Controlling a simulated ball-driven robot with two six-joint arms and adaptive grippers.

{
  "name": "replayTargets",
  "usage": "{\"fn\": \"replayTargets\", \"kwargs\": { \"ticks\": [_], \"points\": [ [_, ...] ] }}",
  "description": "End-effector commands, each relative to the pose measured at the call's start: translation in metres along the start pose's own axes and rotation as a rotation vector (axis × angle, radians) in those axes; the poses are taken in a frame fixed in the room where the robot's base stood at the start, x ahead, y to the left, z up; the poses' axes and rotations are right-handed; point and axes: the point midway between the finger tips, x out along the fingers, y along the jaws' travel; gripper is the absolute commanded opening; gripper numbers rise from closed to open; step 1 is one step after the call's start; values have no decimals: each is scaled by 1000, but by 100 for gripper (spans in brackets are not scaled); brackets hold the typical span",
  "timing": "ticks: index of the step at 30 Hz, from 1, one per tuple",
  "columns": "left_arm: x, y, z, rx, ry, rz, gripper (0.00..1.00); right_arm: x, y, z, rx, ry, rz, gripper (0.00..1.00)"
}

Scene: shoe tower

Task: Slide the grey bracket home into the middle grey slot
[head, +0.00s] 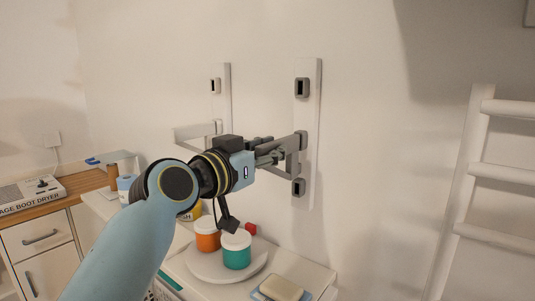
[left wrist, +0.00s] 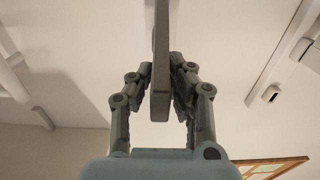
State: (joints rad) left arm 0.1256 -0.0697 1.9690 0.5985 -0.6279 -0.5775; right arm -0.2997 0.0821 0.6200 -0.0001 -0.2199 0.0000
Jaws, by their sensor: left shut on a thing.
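The grey bracket (head: 291,147) is held in my left gripper (head: 268,155), in front of the right wall rail (head: 314,92). Its far end meets or overlaps the middle grey slot (head: 303,138) of that rail; how deep it sits I cannot tell. The slot's opening is hidden. In the left wrist view the bracket (left wrist: 161,65) stands between the two fingers of my left gripper (left wrist: 163,85), which are closed on it. My right gripper is not in view.
The same rail has an upper slot (head: 302,88) and a lower slot (head: 298,187). A left rail (head: 226,85) carries a pale bracket (head: 190,132). Below stand an orange jar (head: 207,237) and a teal jar (head: 236,254) on a round tray (head: 203,270). A ladder-like rack (head: 468,165) stands right.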

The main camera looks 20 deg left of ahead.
Motion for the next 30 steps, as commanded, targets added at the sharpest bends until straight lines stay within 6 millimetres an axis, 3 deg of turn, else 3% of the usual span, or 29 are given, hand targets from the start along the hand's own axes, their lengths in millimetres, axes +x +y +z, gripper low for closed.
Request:
{"fn": "replayTargets", "kwargs": {
  "ticks": [3, 4, 10, 20, 23, 30],
  "points": [
    [3, 0, 0, 0, 1, 0, 0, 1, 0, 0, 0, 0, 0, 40],
    [4, 0, 0, 0, 0, 0, 16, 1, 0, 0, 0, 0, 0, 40],
    [3, 0, 0, 0, 0, 0, 42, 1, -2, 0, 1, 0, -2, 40],
    [-1, 0, 1, 1, -1, 0, 42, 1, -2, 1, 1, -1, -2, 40],
    [-14, -1, 1, 2, -2, -1, 42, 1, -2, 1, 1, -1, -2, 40],
    [-67, 0, 2, 3, -4, 0, 42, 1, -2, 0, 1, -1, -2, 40]
  ]
}}
